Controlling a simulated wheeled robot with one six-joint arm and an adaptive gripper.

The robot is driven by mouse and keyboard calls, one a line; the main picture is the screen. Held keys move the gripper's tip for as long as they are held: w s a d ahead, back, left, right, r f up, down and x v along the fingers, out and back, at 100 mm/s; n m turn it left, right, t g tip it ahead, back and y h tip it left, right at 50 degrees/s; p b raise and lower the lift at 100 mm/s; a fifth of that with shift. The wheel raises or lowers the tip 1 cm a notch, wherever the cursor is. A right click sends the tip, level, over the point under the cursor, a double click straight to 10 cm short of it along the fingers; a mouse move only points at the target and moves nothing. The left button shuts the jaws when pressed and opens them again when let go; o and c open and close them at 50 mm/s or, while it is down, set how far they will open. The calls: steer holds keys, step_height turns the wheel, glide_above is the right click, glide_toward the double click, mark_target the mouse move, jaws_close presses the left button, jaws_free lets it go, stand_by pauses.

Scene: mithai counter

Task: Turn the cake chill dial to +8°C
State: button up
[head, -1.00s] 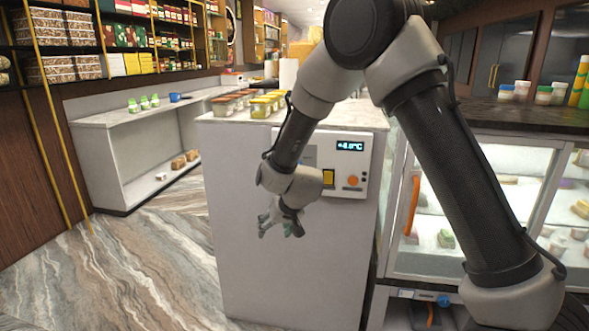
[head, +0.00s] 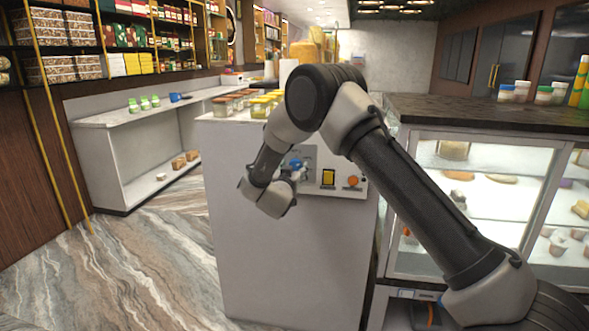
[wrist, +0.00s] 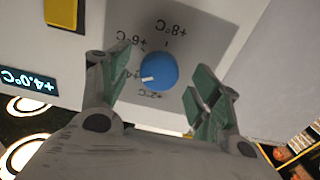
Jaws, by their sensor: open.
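The cake chill dial is a round blue knob (wrist: 159,70) on a grey plate (wrist: 196,28), printed with +2°C, +4°C, +6°C and +8°C, upside down in the wrist view. Its white pointer mark is at +4°C. The display (wrist: 28,82) reads +4.0°C. My gripper (wrist: 160,76) is open, with one green-padded finger on each side of the knob and gaps between. I cannot tell how far the fingertips are from the panel. In the head view the blue knob (head: 296,163) shows beside my gripper (head: 298,173); my arm hides the display there.
A yellow switch (head: 328,178) and an orange button (head: 352,181) sit right of the dial on the panel. Jars (head: 262,107) stand on the counter top. A glass display case (head: 485,200) stands to the right. Open floor (head: 130,270) lies to the left.

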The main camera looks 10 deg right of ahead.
steer(key=shift+x, duration=0.95)
steer(key=c, duration=1)
